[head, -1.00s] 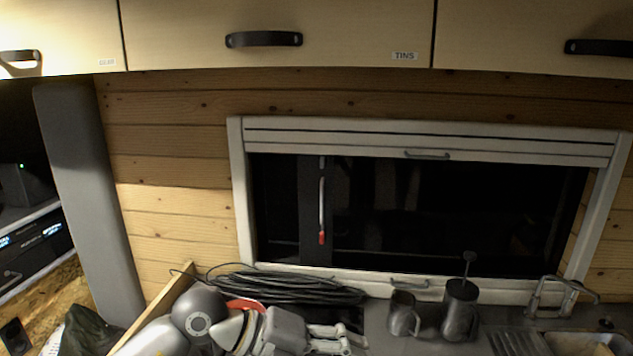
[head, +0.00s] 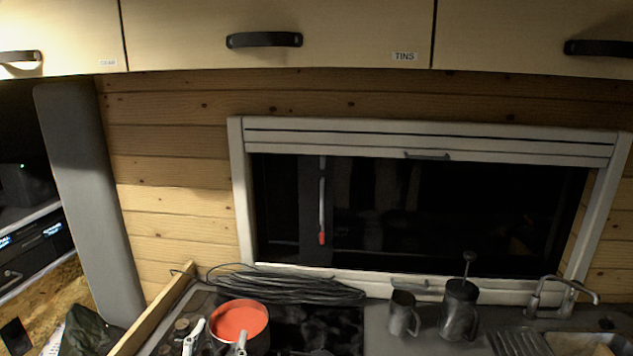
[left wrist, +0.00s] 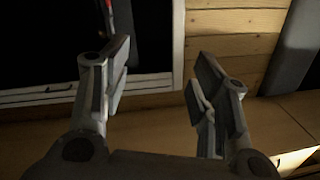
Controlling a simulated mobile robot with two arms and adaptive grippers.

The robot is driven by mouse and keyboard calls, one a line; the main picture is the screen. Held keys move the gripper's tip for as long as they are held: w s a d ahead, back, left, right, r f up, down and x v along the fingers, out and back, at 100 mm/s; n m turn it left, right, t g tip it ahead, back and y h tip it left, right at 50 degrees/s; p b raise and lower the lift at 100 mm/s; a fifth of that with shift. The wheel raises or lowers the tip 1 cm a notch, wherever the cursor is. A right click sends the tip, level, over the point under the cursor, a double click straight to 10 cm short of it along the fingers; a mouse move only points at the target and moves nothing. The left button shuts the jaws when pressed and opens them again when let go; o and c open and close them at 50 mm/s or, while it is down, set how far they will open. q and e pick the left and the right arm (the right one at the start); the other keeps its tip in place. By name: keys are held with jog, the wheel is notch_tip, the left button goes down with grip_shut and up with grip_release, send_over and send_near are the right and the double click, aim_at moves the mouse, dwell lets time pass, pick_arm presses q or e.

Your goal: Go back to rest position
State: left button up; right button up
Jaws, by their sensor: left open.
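My left gripper (head: 217,340) is at the bottom edge of the head view, in front of the pot (head: 241,322). Only its finger ends show there. In the left wrist view the same gripper (left wrist: 158,82) is open, with nothing between its fingers. The pot has an orange-red top surface and stands on the dark hob (head: 318,322). My right gripper is not in view.
A coil of black cable (head: 290,283) lies behind the pot. A dark mug (head: 402,316) and a plunger pot (head: 459,310) stand to the right, near the tap (head: 560,290). A wooden board edge (head: 152,312) is left. Cupboards (head: 280,30) hang above.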

pick_arm(q)
jog(key=s+a+f+g, duration=0.1)
jog(key=s+f+g, duration=0.1)
jog(key=s+f, duration=0.1)
jog(key=s+a+f+n+g+y, duration=0.1)
jog(key=s+f+g, duration=0.1)
jog(key=f, duration=0.4)
jog(key=s+a+f+g, duration=0.2)
jog(key=s+f, duration=0.1)
jog(key=f, duration=0.2)
jog(key=shift+s+n+g+y, duration=0.3)
jog(key=shift+s+n+g, duration=0.1)
jog(key=s+f+g+h, duration=0.1)
jog(key=s+f+g, duration=0.35)
jog(key=s, duration=0.35)
jog(key=s+f+g, duration=0.3)
jog(key=s+f, duration=0.2)
jog(key=s, duration=0.4)
notch_tip(320, 180, down, 31)
jog(key=g+b, duration=0.1)
jog(key=b, duration=0.4)
jog(key=s+a+f+g+b, duration=0.1)
jog(key=s+f+b, duration=0.4)
jog(key=s+f, duration=1.2)
notch_tip(320, 180, down, 4)
jog(key=shift+s+a+r+m, duration=0.1)
jog(key=shift+s+a+m, duration=0.25)
jog(key=shift+a, duration=0.55)
jog(key=shift+g, duration=0.25)
